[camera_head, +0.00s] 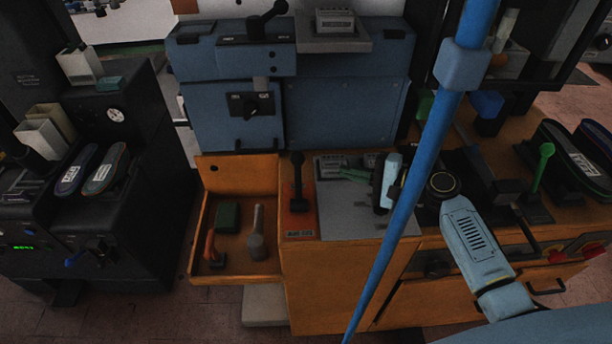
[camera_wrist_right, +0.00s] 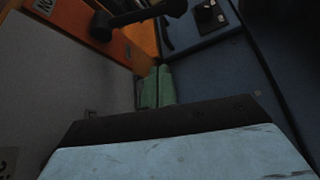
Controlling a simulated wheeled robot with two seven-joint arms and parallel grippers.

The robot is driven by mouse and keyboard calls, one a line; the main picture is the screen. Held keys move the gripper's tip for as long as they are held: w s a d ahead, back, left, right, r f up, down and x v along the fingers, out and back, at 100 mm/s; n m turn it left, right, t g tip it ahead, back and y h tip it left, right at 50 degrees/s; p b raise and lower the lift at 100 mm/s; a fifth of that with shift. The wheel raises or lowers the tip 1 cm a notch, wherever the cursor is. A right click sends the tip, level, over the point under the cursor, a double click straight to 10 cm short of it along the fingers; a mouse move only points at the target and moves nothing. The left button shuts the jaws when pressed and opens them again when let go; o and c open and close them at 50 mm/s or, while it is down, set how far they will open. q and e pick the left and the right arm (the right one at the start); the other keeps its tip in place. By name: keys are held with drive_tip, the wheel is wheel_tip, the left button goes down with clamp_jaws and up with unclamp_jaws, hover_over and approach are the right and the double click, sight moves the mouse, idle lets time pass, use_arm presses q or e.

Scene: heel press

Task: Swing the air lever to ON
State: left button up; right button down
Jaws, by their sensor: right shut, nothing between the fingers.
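The air lever (camera_head: 298,172) is a black handle standing upright on an orange plate (camera_head: 299,223) at the left end of the wooden bench top. In the right wrist view the black lever (camera_wrist_right: 135,16) lies across the top, above the orange plate with its partly cut-off white label. My right gripper (camera_head: 346,173) has green fingers that point left towards the lever, with a gap between. The fingers (camera_wrist_right: 156,87) are together and empty in the wrist view. My left gripper is out of view.
A blue machine (camera_head: 340,118) stands behind the lever. An open wooden drawer (camera_head: 238,168) with tools is at its left. A green-handled lever (camera_head: 541,165) and dark insoles are further right.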

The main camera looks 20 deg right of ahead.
sight(298, 179)
drive_tip(key=shift+w, duration=0.1)
drive_tip(key=x, duration=1)
drive_tip(key=s+p, duration=0.1)
drive_tip(key=s+a+r+p, duration=0.1)
drive_tip(key=s, duration=0.1)
drive_tip(key=shift+a, duration=0.2)
drive_tip(key=shift+s+a+r, duration=0.1)
drive_tip(key=shift+s+a, duration=0.05)
drive_tip(key=shift+s, duration=0.1)
